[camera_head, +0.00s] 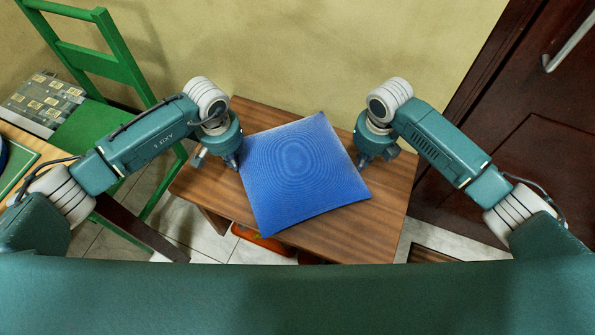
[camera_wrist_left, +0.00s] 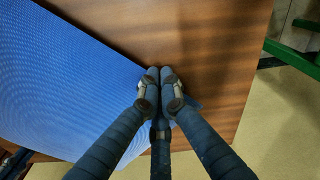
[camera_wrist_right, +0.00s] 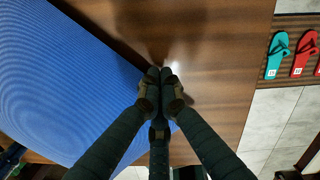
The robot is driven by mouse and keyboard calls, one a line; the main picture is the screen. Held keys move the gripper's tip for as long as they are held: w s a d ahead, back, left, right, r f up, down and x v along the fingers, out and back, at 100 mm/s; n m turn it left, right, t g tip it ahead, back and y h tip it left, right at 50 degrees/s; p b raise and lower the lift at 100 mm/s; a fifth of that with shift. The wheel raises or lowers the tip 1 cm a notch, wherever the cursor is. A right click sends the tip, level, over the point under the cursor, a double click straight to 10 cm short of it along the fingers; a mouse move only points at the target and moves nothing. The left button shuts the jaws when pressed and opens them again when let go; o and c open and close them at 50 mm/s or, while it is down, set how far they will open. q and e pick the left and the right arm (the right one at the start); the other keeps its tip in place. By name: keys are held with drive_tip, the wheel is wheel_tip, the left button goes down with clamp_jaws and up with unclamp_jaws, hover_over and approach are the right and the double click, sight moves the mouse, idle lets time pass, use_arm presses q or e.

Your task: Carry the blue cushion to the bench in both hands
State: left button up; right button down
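The blue cushion (camera_head: 300,172) is square and lies over the brown wooden bench (camera_head: 395,215), turned slightly to the bench's edges. I cannot tell whether it rests on the wood or is held just above. My left gripper (camera_head: 233,164) is at its left edge; in the left wrist view its fingertips (camera_wrist_left: 160,73) are together beside the cushion (camera_wrist_left: 60,80). My right gripper (camera_head: 362,164) is at its right edge; in the right wrist view its fingertips (camera_wrist_right: 160,74) are together beside the cushion (camera_wrist_right: 60,85).
A dark wooden door (camera_head: 510,120) is at the right, and a yellow wall (camera_head: 300,50) is behind.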

use_arm(q)
drive_tip(key=o, duration=0.3)
drive_tip(key=shift+a, duration=0.15)
use_arm(e)
drive_tip(key=shift+d+r, duration=0.1)
drive_tip(key=shift+d, duration=0.1)
use_arm(q)
drive_tip(key=shift+o, duration=0.2)
drive_tip(key=shift+a+r, duration=0.1)
drive_tip(key=shift+a, duration=0.1)
use_arm(e)
drive_tip(key=shift+d, duration=0.2)
use_arm(q)
drive_tip(key=shift+a, duration=0.15)
use_arm(e)
drive_tip(key=c, duration=2)
unclamp_jaws()
drive_tip(key=shift+d, duration=0.15)
drive_tip(key=shift+r, duration=0.1)
use_arm(q)
wheel_tip(320, 180, up, 12)
drive_tip(key=shift+s, duration=0.45)
use_arm(e)
drive_tip(key=r, duration=0.7)
drive_tip(key=s+r, duration=0.1)
drive_tip(key=r, duration=0.3)
drive_tip(key=shift+r, duration=0.35)
drive_tip(key=shift+f, duration=0.1)
